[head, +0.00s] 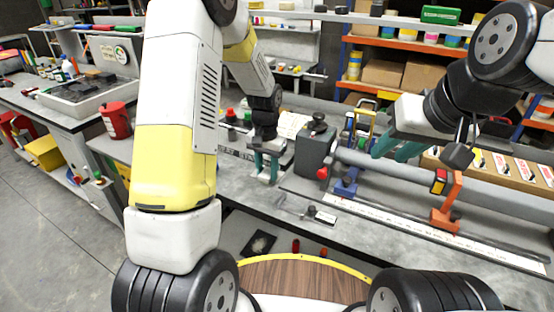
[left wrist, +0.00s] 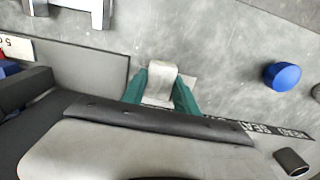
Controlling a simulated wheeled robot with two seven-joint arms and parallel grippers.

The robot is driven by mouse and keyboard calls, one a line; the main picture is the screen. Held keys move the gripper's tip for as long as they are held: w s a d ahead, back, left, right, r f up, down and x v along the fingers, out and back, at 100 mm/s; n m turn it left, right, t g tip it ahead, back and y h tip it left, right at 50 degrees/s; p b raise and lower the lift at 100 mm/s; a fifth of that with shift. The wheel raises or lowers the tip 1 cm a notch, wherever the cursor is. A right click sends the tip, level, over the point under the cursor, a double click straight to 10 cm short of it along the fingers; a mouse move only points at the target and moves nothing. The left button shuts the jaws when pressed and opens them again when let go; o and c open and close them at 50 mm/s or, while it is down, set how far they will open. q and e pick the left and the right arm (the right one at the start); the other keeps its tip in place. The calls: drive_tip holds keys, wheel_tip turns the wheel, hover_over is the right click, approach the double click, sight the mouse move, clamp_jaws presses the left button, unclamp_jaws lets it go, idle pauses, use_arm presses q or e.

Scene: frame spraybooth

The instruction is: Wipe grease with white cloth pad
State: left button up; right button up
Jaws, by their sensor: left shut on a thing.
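My left gripper (head: 268,170) points down at the grey bench top (head: 238,172), left of the dark grey block with a knob. In the left wrist view its teal fingers (left wrist: 160,95) are shut on the white cloth pad (left wrist: 161,80), which is low over or on the bench; I cannot tell if it touches. In the head view the pad is mostly hidden by the fingers. I cannot make out any grease; it may be under the pad. My right gripper (head: 397,150) hangs over the grey tube, its teal fingers apart and empty.
The dark grey block (head: 314,150), the grey tube (head: 440,170) and an orange stand (head: 446,205) fill the bench's right side. A red can (head: 116,120) stands to the left. A blue round cap (left wrist: 282,76) is near the pad in the left wrist view.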

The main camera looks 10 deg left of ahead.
use_arm(q)
drive_tip(key=shift+w+a+f, duration=0.1)
drive_tip(key=shift+w+a, duration=0.15)
drive_tip(key=shift+a, duration=0.4)
drive_tip(key=shift+w+a+r, duration=0.1)
drive_tip(key=shift+w+a, duration=0.1)
drive_tip(key=shift+a, duration=0.5)
drive_tip(key=shift+w+a+f, duration=0.1)
drive_tip(key=shift+w+a, duration=0.15)
drive_tip(key=shift+a, duration=0.4)
drive_tip(key=shift+s+d+r, duration=0.1)
drive_tip(key=shift+s+d, duration=0.25)
drive_tip(key=shift+d, duration=0.6)
drive_tip(key=shift+s+d+r, duration=0.1)
drive_tip(key=shift+s+d, duration=0.25)
drive_tip(key=shift+d, duration=0.65)
drive_tip(key=shift+s+d, duration=0.35)
drive_tip(key=shift+d, duration=0.6)
drive_tip(key=shift+r, duration=0.1)
drive_tip(key=shift+r, duration=3.45)
approach(256, 175)
drive_tip(key=shift+f, duration=2.6)
